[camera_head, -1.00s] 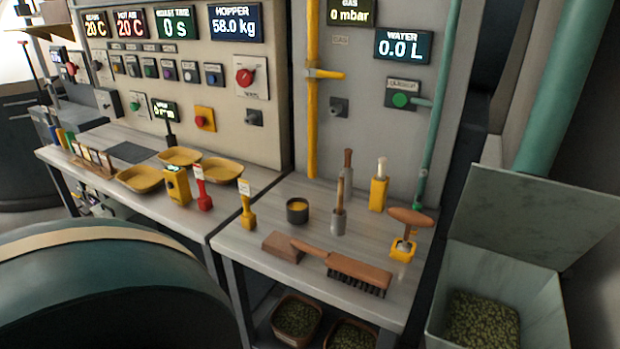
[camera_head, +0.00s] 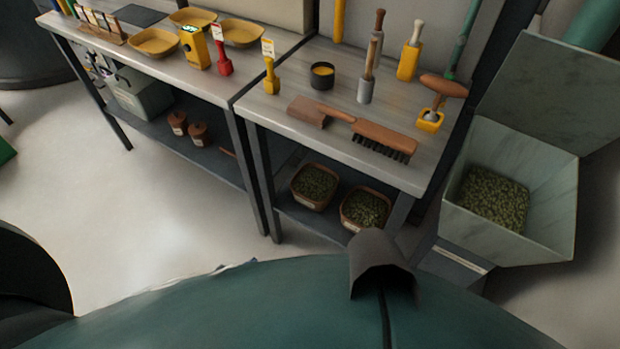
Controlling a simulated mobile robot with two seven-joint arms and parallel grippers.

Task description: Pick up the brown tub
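Two brown tubs filled with green beans stand side by side on the lower shelf of the right-hand bench. One is the left brown tub (camera_head: 315,187); the other is the right brown tub (camera_head: 366,209), partly behind a dark hood at its lower edge. Two smaller brown lidded pots, the left pot (camera_head: 178,123) and the right pot (camera_head: 198,133), stand on the left bench's lower shelf. I cannot tell which single container the task names. Neither gripper is in view.
The bench top (camera_head: 300,133) above the tubs holds a brown brush (camera_head: 378,137), a black cup (camera_head: 322,75) and several tools. A grey bin (camera_head: 556,190) of beans stands at the right. A teal curved surface (camera_head: 250,310) with a dark hood (camera_head: 380,257) fills the bottom.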

